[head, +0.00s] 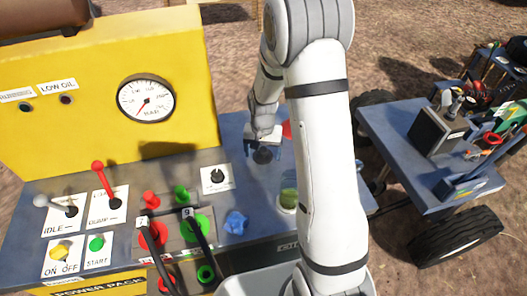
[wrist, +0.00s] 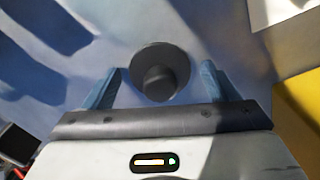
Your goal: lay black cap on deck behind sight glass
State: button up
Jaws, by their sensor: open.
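The black cap (head: 262,157), a dark disc with a round knob, is on the blue-grey deck (head: 232,130), behind the sight glass. In the wrist view the cap (wrist: 160,62) shows knob towards me. My gripper (head: 262,149) is open above the deck at the cap. In the wrist view its blue fingers (wrist: 164,78) stand on either side of the cap, with gaps visible. The sight glass (head: 288,197), with green content, is nearer the front and partly hidden by my arm.
The yellow panel with a gauge (head: 146,101) rises at left. Levers, buttons and red and green hose couplings (head: 195,228) fill the front left deck. A blue crumpled piece (head: 236,222) lies left of the sight glass. A red object (head: 287,130) is partly behind my arm. A tool cart (head: 400,150) stands right.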

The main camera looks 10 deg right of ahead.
aim_at(263, 150)
notch_tip(263, 150, up, 12)
jog(key=b, duration=0.1)
jog(key=s+r+n+t, duration=0.1)
jog(key=s+r, duration=0.4)
jog(key=s, duration=0.6)
jog(key=s+r+n+t, duration=0.2)
jog(key=s+r, duration=0.3)
jog(key=s, duration=0.6)
jog(key=shift+d+r+n, duration=0.25)
jog(key=shift+r+n, duration=0.1)
jog(key=shift+n, duration=0.35)
jog(key=shift+c, duration=0.5)
